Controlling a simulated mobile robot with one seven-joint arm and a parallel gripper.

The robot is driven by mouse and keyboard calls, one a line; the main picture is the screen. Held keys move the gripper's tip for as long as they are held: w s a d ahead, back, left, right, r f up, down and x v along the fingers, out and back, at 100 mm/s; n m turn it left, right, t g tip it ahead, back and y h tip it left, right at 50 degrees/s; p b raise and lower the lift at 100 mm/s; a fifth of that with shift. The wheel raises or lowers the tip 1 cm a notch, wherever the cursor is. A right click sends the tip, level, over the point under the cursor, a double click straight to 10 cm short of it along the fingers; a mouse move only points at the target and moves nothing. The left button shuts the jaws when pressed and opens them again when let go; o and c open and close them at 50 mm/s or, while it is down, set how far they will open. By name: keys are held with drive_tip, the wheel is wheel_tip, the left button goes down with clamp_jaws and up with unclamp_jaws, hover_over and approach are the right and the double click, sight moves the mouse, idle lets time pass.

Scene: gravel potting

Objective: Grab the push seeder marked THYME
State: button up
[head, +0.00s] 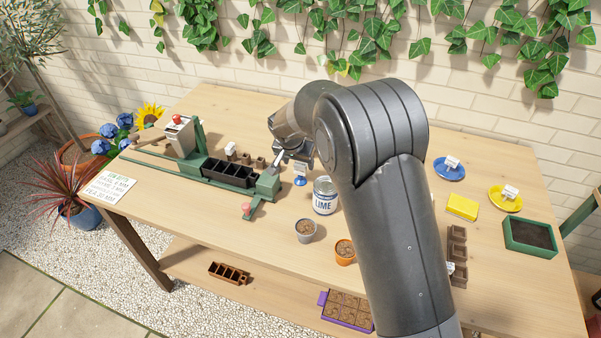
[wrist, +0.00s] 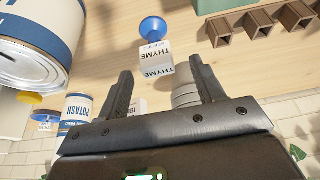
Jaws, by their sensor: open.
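The THYME push seeder shows in the wrist view as a white block (wrist: 157,62) lettered THYME, with a blue round end (wrist: 153,28) beyond it. In the head view its white label (head: 301,168) and blue end (head: 300,181) stand on the table just left of the LIME can. My gripper (wrist: 162,75) is open, with one finger on each side of the white block in the wrist view. I cannot tell whether either finger touches it. In the head view my arm hides much of the gripper (head: 281,163).
The LIME can (head: 325,197) stands close to the right, also large in the wrist view (wrist: 38,42). A green frame with a black cell tray (head: 229,172) is on the left. Small brown pots (wrist: 258,20) lie nearby. Grey (head: 306,231) and orange (head: 345,251) pots are in front.

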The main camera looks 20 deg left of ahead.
sight(301, 170)
drive_tip(key=x, duration=0.6)
drive_tip(key=shift+d+f, duration=0.15)
drive_tip(key=shift+f, duration=0.1)
drive_tip(key=shift+s, duration=0.1)
drive_tip(key=shift+c, duration=0.5)
drive_tip(key=c, duration=1)
drive_tip(key=shift+r, duration=0.1)
